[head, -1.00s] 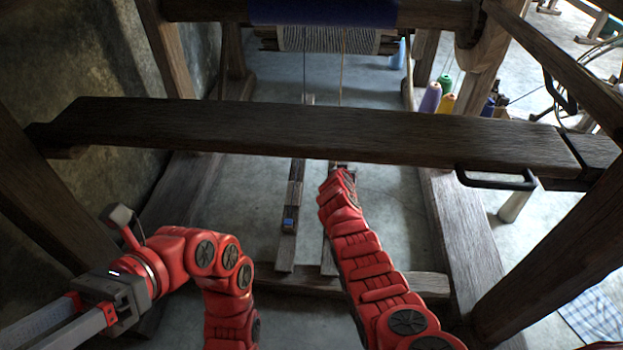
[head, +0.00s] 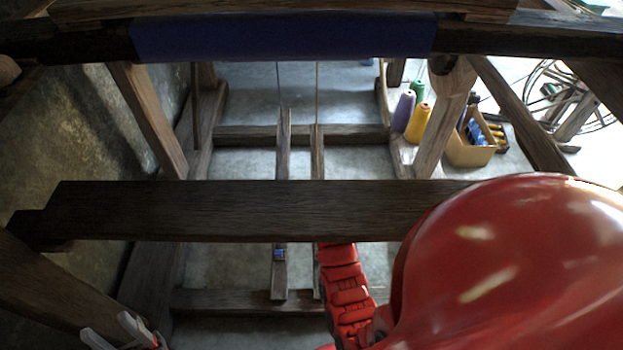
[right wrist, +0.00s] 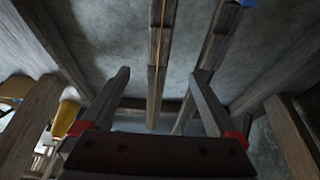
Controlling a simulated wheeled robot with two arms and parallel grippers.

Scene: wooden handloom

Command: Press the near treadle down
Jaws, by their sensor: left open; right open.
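Two long wooden treadles lie side by side under the loom: the left treadle (head: 282,165) has a blue patch (head: 279,254), and the right treadle (head: 318,160) has a pale cord rising from it. I cannot tell which is called near. My right arm reaches down under the bench beside the right treadle; its gripper is hidden in the head view. In the right wrist view my right gripper (right wrist: 160,72) is open, with the right treadle (right wrist: 157,55) showing between its fingers; contact is unclear. My left gripper (head: 112,338) is open and empty at the bottom left.
A wooden bench plank (head: 230,210) crosses above the treadles. A blue cloth roll (head: 285,36) spans the loom behind. Yarn cones (head: 417,122) and a box (head: 468,150) stand at the right. A wall is at left.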

